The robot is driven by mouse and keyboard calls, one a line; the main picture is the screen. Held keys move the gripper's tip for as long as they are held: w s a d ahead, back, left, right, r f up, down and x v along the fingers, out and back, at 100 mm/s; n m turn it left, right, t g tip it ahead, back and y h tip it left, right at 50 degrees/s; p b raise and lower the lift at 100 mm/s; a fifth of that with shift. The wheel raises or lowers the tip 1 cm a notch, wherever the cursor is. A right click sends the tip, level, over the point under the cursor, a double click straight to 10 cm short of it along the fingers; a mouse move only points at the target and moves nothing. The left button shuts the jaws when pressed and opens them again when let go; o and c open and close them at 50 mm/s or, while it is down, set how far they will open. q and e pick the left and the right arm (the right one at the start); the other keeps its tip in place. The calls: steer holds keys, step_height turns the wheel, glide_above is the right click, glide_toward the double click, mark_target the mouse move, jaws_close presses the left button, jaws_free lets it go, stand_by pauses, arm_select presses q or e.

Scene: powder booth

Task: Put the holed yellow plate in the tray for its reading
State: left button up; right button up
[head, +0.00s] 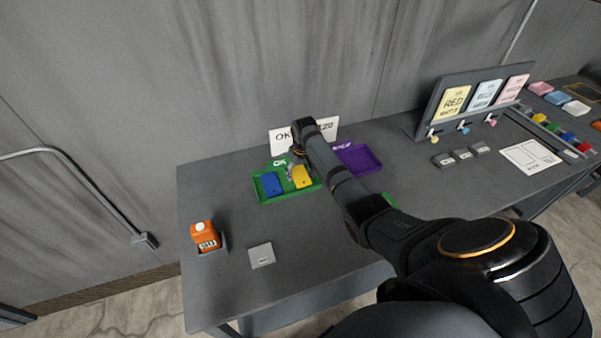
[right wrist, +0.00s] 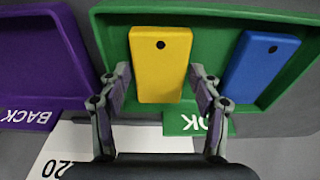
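The holed yellow plate (head: 303,179) lies in the green OK tray (head: 263,196), beside a blue holed plate (head: 271,184). In the right wrist view, the yellow plate (right wrist: 160,50) shows its small dark hole, and the blue plate (right wrist: 262,65) lies to its right. My right gripper (head: 296,167) is over the back of the green tray. Its open fingers (right wrist: 160,76) stand either side of the yellow plate with a gap on each side. My left gripper is out of view.
A purple BACK tray (head: 357,158) stands next to the green one. A board with coloured cards (head: 453,101) stands at the back right.

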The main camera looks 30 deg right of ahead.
mark_target(302, 179)
step_height(302, 179, up, 12)
steer(key=s+b, duration=0.1)
steer(key=shift+s+a+b, duration=0.2)
steer(key=shift+s+b, duration=0.1)
steer(key=shift+s, duration=0.05)
stand_by(0.4)
